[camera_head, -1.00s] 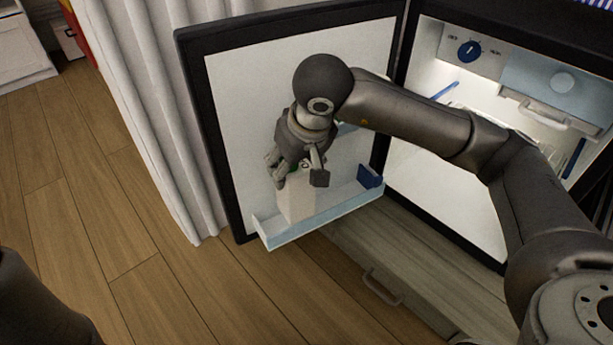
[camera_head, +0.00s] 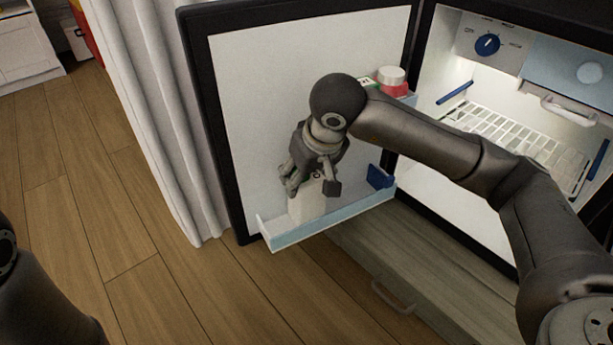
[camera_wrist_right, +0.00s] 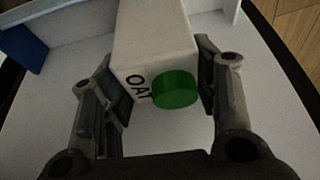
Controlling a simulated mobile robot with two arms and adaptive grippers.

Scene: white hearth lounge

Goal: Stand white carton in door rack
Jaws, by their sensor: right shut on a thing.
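The white carton (camera_head: 306,204) stands about upright in the lower door rack (camera_head: 330,222) of the open fridge door. In the right wrist view the carton (camera_wrist_right: 150,48) shows "OAT" lettering and a green cap (camera_wrist_right: 175,89). My right gripper (camera_head: 314,184) is above the rack, its fingers shut on the upper part of the carton; the fingers (camera_wrist_right: 165,90) sit on both sides of it. The rack's front wall hides the carton's foot, so I cannot tell whether it touches the rack floor. My left gripper is out of view; only part of my left arm shows.
A blue block (camera_head: 380,177) is at the right end of the lower rack. A red-and-white jar (camera_head: 391,80) stands in the upper door rack. The fridge interior has a wire shelf (camera_head: 520,135). A white curtain (camera_head: 150,110) hangs left of the door.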

